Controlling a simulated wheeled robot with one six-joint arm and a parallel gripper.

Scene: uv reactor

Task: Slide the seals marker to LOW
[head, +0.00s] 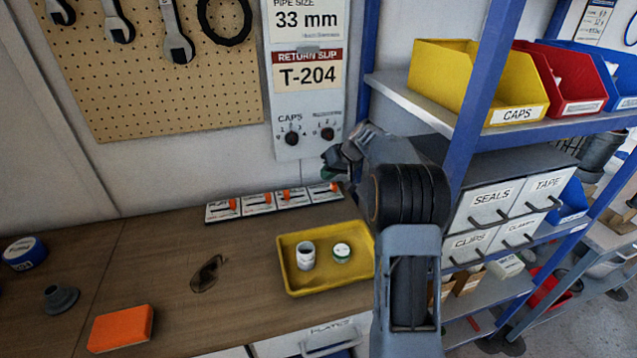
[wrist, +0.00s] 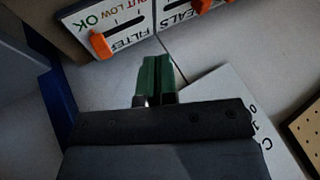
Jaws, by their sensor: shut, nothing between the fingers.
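The seals plate (head: 297,199) is the third of several white slider plates along the back of the workbench. Its orange seals marker (head: 285,195) sits left of the plate's middle; the scale words there are too small to read. In the wrist view, the SEALS label (wrist: 178,18) and its marker (wrist: 203,5) show upside down at the top edge, and its scale is cut off. My gripper (head: 328,163) is above and behind the right end of the row, near the wall. Its green fingertips (wrist: 158,72) are together, empty and apart from the markers.
The filter plate (wrist: 125,25) is beside the seals plate, with its orange marker (wrist: 101,45) at the OK end. A yellow tray (head: 284,272) with two small containers stands in front of the row. A blue shelf post (head: 480,75) stands to the right.

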